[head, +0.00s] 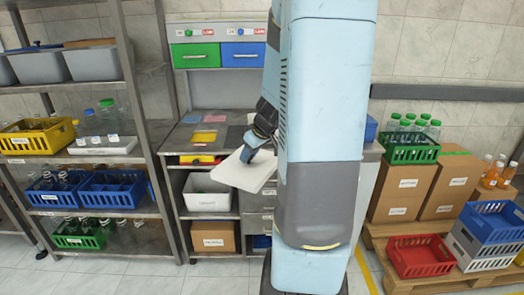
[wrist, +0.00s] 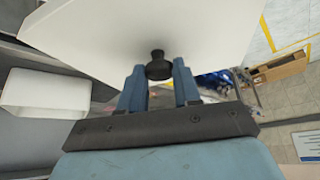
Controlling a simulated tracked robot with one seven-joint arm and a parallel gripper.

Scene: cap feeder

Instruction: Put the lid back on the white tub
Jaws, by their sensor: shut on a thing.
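My gripper (head: 252,150) is shut on the black knob (wrist: 158,65) of the white lid (head: 243,173). The fingers (wrist: 158,74) stand on either side of the knob in the wrist view, where the broad lid (wrist: 215,25) fills the top. In the head view the lid is tilted in the air in front of the workbench; my arm hides its right part. The white tub (head: 208,201) stands on a shelf under the bench, left of the lid and apart from it. It also shows at the left of the wrist view (wrist: 45,93).
A steel rack (head: 145,130) with crates and bottles stands close on the left. The bench top (head: 180,138) above the tub holds coloured trays. A cardboard box (head: 212,237) sits below the tub. Grey drawers are right of it. Pallets with boxes and crates (head: 420,257) stand at right.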

